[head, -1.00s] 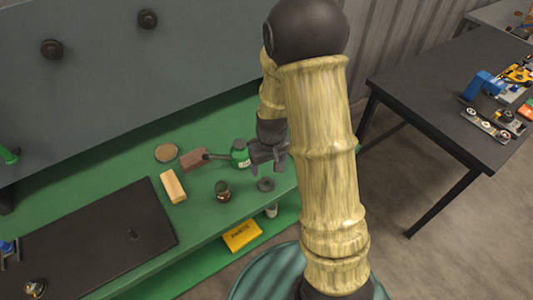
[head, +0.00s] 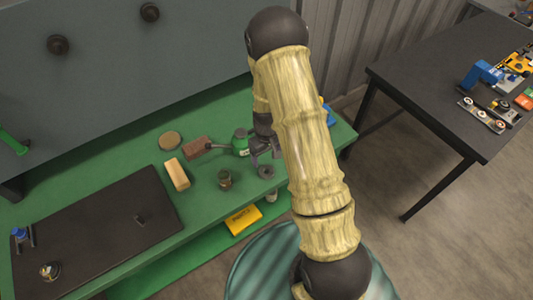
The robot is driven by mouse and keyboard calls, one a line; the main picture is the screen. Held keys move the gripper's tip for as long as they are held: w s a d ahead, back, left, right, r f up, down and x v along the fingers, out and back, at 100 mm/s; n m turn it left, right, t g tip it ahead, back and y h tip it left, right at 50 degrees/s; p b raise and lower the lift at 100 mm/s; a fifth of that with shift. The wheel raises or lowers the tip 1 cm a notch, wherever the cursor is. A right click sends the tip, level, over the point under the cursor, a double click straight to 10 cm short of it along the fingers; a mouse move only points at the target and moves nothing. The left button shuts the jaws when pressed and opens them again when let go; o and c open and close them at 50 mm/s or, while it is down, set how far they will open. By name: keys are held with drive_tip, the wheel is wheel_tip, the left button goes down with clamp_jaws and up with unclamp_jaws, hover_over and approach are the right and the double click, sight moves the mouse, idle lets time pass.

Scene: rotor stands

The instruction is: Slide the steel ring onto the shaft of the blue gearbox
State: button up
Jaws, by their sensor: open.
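A dark grey ring (head: 266,172), likely the steel ring, lies flat on the green bench near its front edge. My gripper (head: 265,159) is open and empty, pointing down just above and behind the ring in the head view. I cannot tell its exact height. A small blue-topped piece (head: 20,235) stands on the dark mat at far left. Another blue thing (head: 328,114) shows partly behind my arm at the bench's right end. A larger blue piece (head: 481,74) stands on the right table. Which of these is the gearbox, I cannot tell, and no shaft is clear.
A dark mat (head: 100,235) covers the left. A yellow box (head: 243,219) sits on the lower shelf.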

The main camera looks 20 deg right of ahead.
sight(267, 173)
wheel_tip(267, 173, down, 9)
drive_tip(key=b, duration=0.6)
drive_tip(key=shift+r, duration=0.1)
drive_tip(key=c, duration=0.9)
drive_tip(key=shift+o, duration=0.2)
